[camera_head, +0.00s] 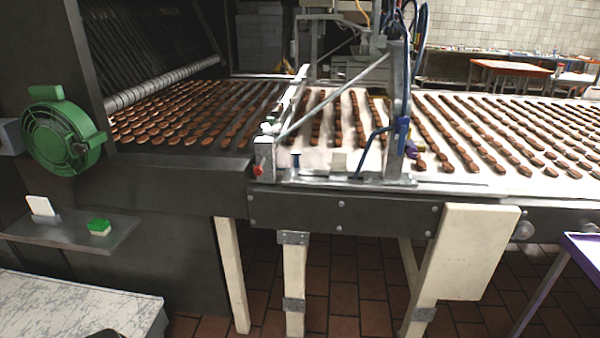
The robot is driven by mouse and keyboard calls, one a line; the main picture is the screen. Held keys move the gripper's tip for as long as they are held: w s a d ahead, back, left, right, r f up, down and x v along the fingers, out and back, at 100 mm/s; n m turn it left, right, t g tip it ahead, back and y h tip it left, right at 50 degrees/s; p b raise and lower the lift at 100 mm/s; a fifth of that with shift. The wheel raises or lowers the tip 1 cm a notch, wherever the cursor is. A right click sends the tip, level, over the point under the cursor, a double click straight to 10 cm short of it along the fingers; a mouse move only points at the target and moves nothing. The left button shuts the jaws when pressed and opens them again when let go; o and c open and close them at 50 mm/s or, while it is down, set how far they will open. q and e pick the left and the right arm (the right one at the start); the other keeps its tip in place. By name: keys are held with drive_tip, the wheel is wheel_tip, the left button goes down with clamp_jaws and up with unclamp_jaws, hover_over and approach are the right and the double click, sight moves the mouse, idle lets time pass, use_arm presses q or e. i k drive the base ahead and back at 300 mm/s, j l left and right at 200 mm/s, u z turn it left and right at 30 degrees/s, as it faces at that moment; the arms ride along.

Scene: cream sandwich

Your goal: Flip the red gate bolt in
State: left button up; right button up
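The red gate bolt (258,170) is a small red knob at the left front end of the metal gate frame, just above the conveyor's dark front edge. It is too small to tell exactly how far in or out it sits. The pale metal gate frame (290,104) runs back from there across the conveyor. Neither of my grippers can be made out in the head view.
Rows of brown biscuits (470,150) lie on the conveyor on both sides of the gate. A green blower (62,132) and a shelf with a green block (99,227) are at left. A whitish worn table (70,305) is at lower left. A purple-edged table (585,255) is at right.

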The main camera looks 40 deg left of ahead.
sight(259, 170)
drive_tip(key=u, duration=1.5)
